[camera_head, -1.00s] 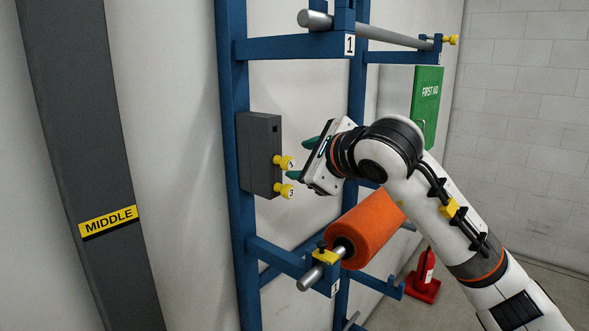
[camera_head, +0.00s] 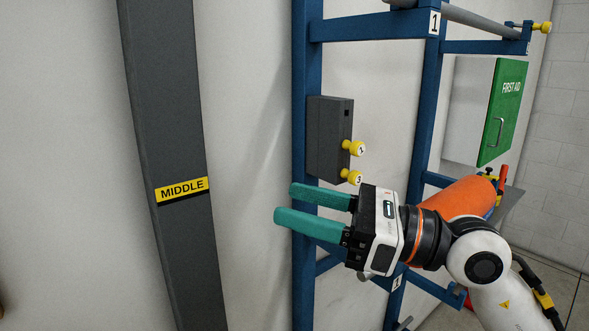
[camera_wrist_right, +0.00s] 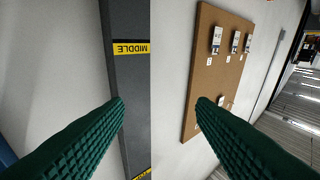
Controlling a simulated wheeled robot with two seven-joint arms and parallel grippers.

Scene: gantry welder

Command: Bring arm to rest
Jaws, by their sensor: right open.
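My right gripper (camera_head: 318,208) is open and empty in the head view. Its two teal fingers point left, in front of the blue rack (camera_head: 306,150) and below a grey box with yellow knobs. In the right wrist view the fingers (camera_wrist_right: 160,125) are spread apart with nothing between them. Behind them are a dark column with a yellow MIDDLE label and a brown board. My right arm (camera_head: 478,258) reaches in from the lower right. My left gripper is not in view.
The grey box (camera_head: 328,140) with two yellow knobs is fixed to the rack. A green first aid cabinet (camera_head: 502,112) hangs at right. A dark column (camera_head: 170,130) stands left. The brown board (camera_wrist_right: 222,75) carries several small white items.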

